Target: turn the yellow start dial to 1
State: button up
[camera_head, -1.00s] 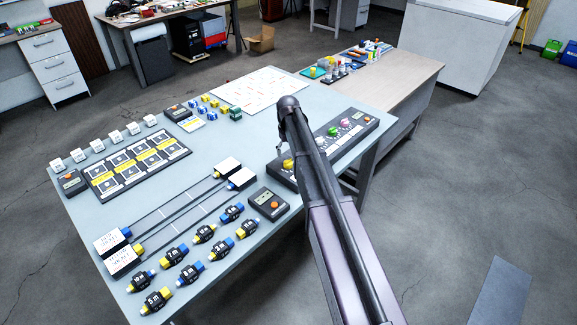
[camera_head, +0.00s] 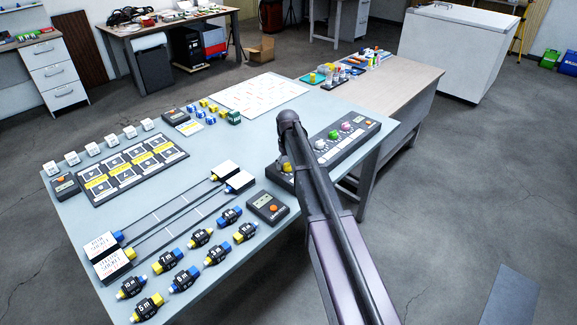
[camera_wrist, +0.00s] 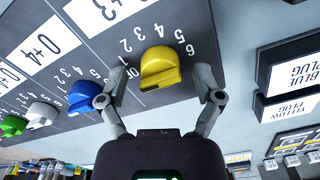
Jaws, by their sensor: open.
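The yellow dial (camera_wrist: 160,68) sits on the grey control panel (camera_wrist: 100,45), with printed numbers curving around its far side in the wrist view. I cannot tell for sure which number it points to. My gripper (camera_wrist: 162,88) is open, with one finger on each side of the dial. I cannot tell whether either finger touches it. In the head view the yellow dial (camera_head: 285,166) shows beside my arm on the panel (camera_head: 352,142), and my arm hides the gripper.
Blue (camera_wrist: 83,95), white (camera_wrist: 40,114) and green (camera_wrist: 13,126) dials stand in a row beside the yellow one. A box with an orange button (camera_head: 268,207) and several plugs lie left of my arm. A wooden bench (camera_head: 400,85) stands behind.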

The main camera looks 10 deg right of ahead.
jog(key=c, duration=1.2)
jog(key=shift+o, duration=0.2)
jog(key=shift+m, duration=2.9)
jog(key=o, duration=1.2)
jog(key=shift+c, duration=0.2)
